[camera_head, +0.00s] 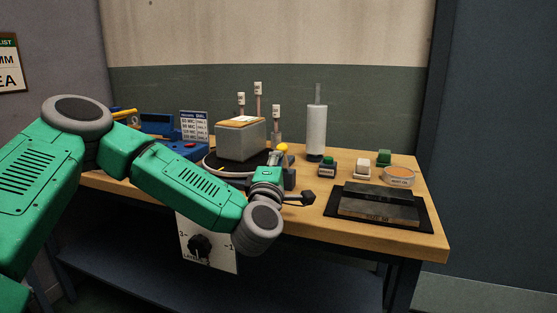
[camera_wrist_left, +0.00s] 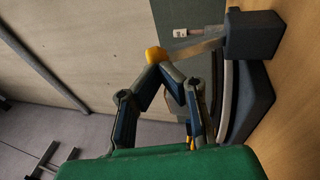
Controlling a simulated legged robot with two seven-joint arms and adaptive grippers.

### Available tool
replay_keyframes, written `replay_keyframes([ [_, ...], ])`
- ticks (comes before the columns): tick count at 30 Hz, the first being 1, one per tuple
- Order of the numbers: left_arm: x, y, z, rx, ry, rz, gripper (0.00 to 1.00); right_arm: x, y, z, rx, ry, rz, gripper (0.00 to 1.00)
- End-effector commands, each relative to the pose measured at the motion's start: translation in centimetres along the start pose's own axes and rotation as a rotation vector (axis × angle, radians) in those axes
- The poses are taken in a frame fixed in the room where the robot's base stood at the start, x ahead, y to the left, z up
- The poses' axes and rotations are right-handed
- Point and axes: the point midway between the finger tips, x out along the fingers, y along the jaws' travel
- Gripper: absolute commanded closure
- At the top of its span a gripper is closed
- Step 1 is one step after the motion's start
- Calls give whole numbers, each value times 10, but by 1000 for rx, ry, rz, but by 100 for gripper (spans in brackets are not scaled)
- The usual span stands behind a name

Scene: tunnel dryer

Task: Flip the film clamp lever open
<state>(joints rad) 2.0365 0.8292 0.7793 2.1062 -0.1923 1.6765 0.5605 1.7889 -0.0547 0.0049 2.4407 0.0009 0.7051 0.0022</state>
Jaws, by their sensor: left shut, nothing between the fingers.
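The film clamp lever shows in the left wrist view as a pale bar (camera_wrist_left: 200,48) running from a dark block (camera_wrist_left: 253,36) to a yellow knob (camera_wrist_left: 155,54). In the head view the yellow knob (camera_head: 283,147) stands above the dark block (camera_head: 290,178), so the lever is raised roughly upright. My left gripper (camera_head: 274,157) is right at the knob in the head view. In the wrist view its fingertips (camera_wrist_left: 161,71) are together just below the knob, at or very near contact, holding nothing. My right gripper is in neither view.
A grey box (camera_head: 241,140) stands on a round turntable behind my gripper. A white cylinder (camera_head: 316,132) stands at the back. Small blocks, a round tin (camera_head: 398,176) and a dark mat (camera_head: 420,211) occupy the bench's right side. A dial panel (camera_head: 222,252) hangs at the front.

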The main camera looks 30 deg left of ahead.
Motion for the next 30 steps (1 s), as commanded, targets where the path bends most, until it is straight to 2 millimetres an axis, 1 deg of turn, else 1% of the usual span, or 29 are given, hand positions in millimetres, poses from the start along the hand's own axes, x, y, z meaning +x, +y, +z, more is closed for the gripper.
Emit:
replay_keyframes([
  [3,4,1,2,0,-3,1,100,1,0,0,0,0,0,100],
  [13,6,0,0,-1,-2,-1,100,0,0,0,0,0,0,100],
  [17,7,2,0,0,-1,-10,100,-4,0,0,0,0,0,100],
  [20,10,5,0,4,-1,-33,100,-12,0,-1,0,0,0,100],
  [23,14,10,1,11,-1,-71,100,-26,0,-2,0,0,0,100],
  [26,20,15,3,20,-1,-126,100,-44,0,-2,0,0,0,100],
  [30,30,22,5,37,-2,-229,100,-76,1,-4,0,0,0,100],
])
